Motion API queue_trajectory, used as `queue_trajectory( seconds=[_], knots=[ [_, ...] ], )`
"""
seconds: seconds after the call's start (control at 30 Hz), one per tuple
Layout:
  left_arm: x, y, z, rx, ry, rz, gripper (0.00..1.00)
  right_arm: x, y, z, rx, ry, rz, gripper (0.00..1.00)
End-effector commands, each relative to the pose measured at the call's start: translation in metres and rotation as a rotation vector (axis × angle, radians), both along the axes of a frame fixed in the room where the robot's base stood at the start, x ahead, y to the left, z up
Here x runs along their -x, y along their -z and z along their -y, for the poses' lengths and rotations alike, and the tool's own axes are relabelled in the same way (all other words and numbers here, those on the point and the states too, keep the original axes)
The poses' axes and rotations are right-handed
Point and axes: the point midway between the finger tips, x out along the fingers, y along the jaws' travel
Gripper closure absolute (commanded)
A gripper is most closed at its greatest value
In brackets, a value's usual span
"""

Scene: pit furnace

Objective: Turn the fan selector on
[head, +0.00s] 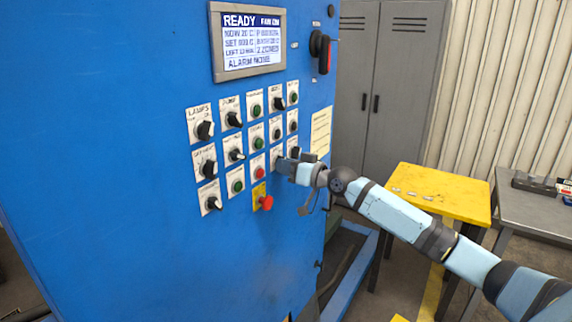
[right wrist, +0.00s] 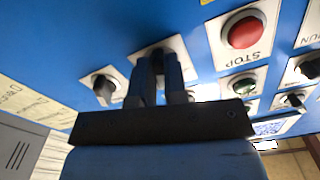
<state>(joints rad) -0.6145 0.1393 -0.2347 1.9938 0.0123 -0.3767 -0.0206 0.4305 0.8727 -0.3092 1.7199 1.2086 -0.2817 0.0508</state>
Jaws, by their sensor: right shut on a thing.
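The blue control panel (head: 110,130) carries rows of selectors and push buttons on white plates. My right gripper (head: 284,160) is at the lower right of these rows. In the right wrist view its two fingers (right wrist: 159,80) are shut on a black selector knob, with the knob's white plate (right wrist: 180,48) showing behind. The fingers hide most of the knob and I cannot read its label. The display (head: 250,40) reads READY, followed by small words that look like FAN ON. My left gripper is not in view.
A red STOP button (right wrist: 243,32) and another black selector (right wrist: 103,88) flank the gripped knob. A red emergency button (head: 265,202) sits below on a yellow plate. A yellow table (head: 440,190) and a grey table (head: 525,205) stand right; grey lockers (head: 385,90) stand behind.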

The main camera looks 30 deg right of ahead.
Motion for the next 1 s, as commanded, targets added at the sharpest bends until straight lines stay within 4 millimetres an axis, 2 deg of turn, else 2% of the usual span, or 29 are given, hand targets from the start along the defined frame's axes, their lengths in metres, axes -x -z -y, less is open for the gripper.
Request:
queue_trajectory(
  seconds=[0.4,1.0],
  knots=[
    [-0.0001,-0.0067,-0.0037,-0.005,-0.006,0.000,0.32,0.0002,-0.0008,-0.0010,-0.199,0.000,-0.082,1.00],
    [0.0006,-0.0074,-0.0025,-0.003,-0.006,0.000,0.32,0.0003,-0.0005,-0.0009,-0.235,0.000,-0.097,1.00]
  ],
)
